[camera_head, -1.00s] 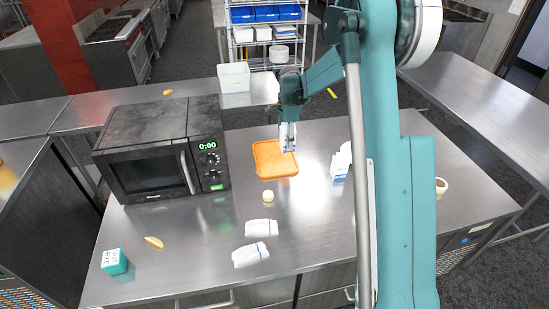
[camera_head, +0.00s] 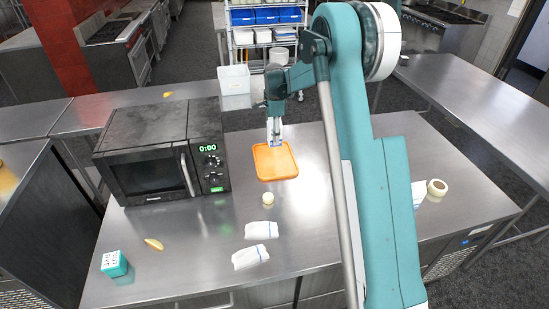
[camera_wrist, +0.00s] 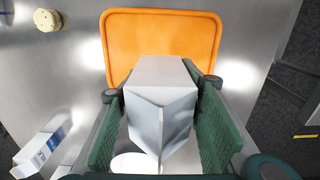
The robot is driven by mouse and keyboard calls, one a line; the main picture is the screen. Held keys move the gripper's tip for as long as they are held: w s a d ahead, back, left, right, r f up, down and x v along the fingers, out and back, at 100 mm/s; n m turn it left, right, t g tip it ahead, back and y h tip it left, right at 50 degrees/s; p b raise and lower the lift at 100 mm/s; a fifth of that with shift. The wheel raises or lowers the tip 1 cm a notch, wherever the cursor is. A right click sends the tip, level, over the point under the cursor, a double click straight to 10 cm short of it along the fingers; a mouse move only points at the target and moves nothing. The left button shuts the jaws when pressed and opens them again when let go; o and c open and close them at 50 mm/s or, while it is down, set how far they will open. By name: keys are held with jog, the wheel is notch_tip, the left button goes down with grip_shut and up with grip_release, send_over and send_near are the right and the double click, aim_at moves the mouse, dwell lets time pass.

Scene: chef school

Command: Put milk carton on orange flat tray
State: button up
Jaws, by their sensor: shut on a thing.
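The orange flat tray (camera_head: 276,163) lies on the steel table to the right of the microwave. It also shows at the top of the wrist view (camera_wrist: 165,28). My gripper (camera_head: 274,122) is shut on a white milk carton (camera_wrist: 163,105), with a green finger on each side of it in the wrist view. In the head view the held carton (camera_head: 275,134) hangs upright by the tray's back edge and overlaps it in the picture. I cannot tell its exact height above the tray.
A black microwave (camera_head: 160,152) stands left of the tray. A small cream round thing (camera_head: 267,198) and two white packets (camera_head: 261,230) (camera_head: 250,257) lie in front. Another white-and-blue carton (camera_wrist: 40,150) is at the lower left of the wrist view.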

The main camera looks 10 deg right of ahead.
jog(key=shift+f, duration=3)
jog(key=shift+f, duration=1.9)
jog(key=shift+f, duration=0.15)
jog(key=o, duration=1.1)
notch_tip(320, 180, up, 12)
jog(key=shift+f, duration=0.1)
jog(key=shift+r, duration=0.25)
